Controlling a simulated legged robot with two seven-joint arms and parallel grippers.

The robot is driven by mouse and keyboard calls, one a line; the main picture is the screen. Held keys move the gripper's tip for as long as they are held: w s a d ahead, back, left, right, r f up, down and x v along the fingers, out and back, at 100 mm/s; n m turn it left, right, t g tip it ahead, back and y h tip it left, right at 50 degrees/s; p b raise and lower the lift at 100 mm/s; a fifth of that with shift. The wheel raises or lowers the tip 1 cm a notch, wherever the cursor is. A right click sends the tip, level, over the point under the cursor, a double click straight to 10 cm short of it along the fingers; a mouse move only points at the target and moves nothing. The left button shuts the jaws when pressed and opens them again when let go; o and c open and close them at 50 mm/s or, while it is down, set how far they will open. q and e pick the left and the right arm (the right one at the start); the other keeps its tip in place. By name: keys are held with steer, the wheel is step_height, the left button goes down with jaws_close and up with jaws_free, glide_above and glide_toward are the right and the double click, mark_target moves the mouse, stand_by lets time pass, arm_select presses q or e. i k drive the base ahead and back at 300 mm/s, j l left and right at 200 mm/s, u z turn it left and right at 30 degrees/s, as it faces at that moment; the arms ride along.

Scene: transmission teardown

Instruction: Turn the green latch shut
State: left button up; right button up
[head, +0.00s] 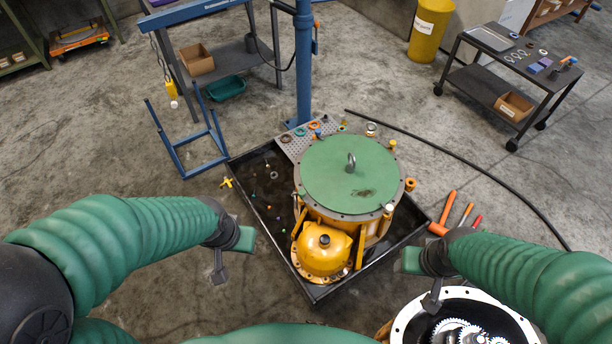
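I cannot pick out a green latch for certain. A round green cover (325,185) with a grey lifting eye (350,162) tops the large yellow transmission housing (340,221), which stands upright in a black tray (262,220). My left gripper (232,256) is left of the tray, its green and dark fingers spread apart with nothing between them. My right gripper (421,279) is right of the tray's front corner, its fingers also apart and empty. Neither gripper touches the housing.
An open housing with white gears (455,330) is at the bottom right. Orange-handled tools (448,207) lie right of the tray. A black hose (480,168) crosses the floor. A blue post (303,70) stands behind the tray, and a dark cart (492,85) is at back right.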

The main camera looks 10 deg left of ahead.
mark_target(301, 193)
steer(key=i+j, duration=0.15)
steer(key=j, duration=0.25)
steer(key=i+j+z, duration=0.1)
steer(key=j, duration=0.3)
steer(key=i+j, duration=0.25)
steer(key=j, duration=0.15)
steer(key=i+j, duration=0.15)
steer(key=j, duration=0.25)
steer(key=i+j+z, duration=0.1)
steer(key=j, duration=0.3)
steer(key=i+j, duration=0.2)
steer(key=j, duration=0.2)
steer(key=i+j+z, duration=0.1)
steer(key=i+j, duration=0.3)
